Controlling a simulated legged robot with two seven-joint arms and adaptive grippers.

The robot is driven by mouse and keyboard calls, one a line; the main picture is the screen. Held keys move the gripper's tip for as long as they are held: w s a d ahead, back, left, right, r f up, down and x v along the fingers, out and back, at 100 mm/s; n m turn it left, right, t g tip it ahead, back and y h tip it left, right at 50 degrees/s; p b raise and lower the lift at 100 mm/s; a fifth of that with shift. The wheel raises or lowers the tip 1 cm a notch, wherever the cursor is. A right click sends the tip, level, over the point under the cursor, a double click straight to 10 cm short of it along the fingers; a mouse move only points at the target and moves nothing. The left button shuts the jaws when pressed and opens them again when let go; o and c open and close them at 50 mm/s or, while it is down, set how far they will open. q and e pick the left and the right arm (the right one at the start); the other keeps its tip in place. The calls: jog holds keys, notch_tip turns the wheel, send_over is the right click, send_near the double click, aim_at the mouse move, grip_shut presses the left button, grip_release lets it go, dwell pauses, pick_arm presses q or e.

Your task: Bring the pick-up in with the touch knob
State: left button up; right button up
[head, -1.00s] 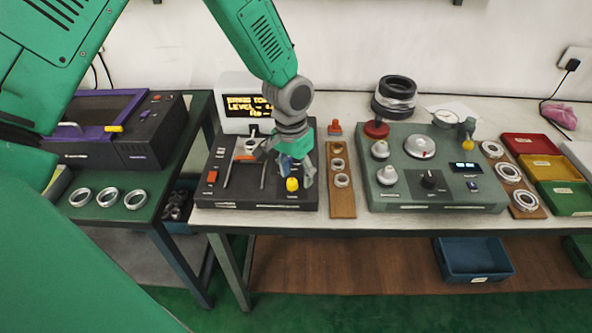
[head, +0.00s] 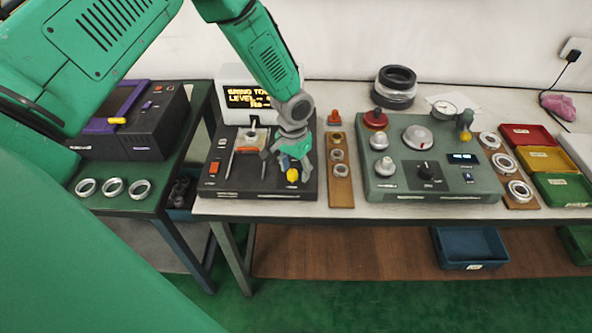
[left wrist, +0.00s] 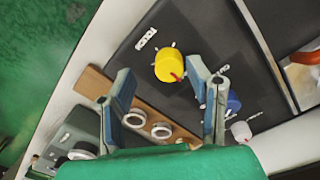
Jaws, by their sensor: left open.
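The black console (head: 230,185) stands on the bench with two upright rails and a small block (head: 252,138) between them at its back. My left gripper (head: 294,170) is open over the yellow knob. My right gripper is out of view.
A lit display (head: 247,98) stands behind the console, partly covered by my arm. A wooden strip with rings (head: 341,193) lies just right of the console. A green-grey tester (head: 400,185) stands beyond it, with coloured trays (head: 545,160) further right.

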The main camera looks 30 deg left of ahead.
pick_arm(q)
jog(key=shift+a+f, duration=0.45)
jog(key=shift+f, duration=0.15)
jog(key=shift+a+f, duration=0.2)
jog(key=shift+a, duration=0.3)
jog(key=shift+d, duration=0.1)
jog(key=c, duration=0.7)
jog(key=shift+d+r, duration=0.1)
jog(key=shift+d, duration=0.15)
grip_shut()
jog(key=shift+w+d+r, duration=0.1)
jog(key=shift+d, duration=0.3)
jog(key=shift+a+m, duration=0.45)
jog(key=shift+m, duration=0.05)
jog(key=shift+d+m, duration=0.2)
jog(key=shift+m, duration=0.9)
jog(key=shift+w+m, duration=0.1)
jog(key=shift+m, duration=0.9)
jog(key=m, duration=0.2)
jog(key=shift+a+m+b, duration=0.15)
jog(key=shift+m+b, duration=0.15)
jog(key=m, duration=0.5)
jog(key=shift+w+r+m, duration=0.1)
jog(key=shift+r+m, duration=0.05)
jog(key=shift+m, duration=0.25)
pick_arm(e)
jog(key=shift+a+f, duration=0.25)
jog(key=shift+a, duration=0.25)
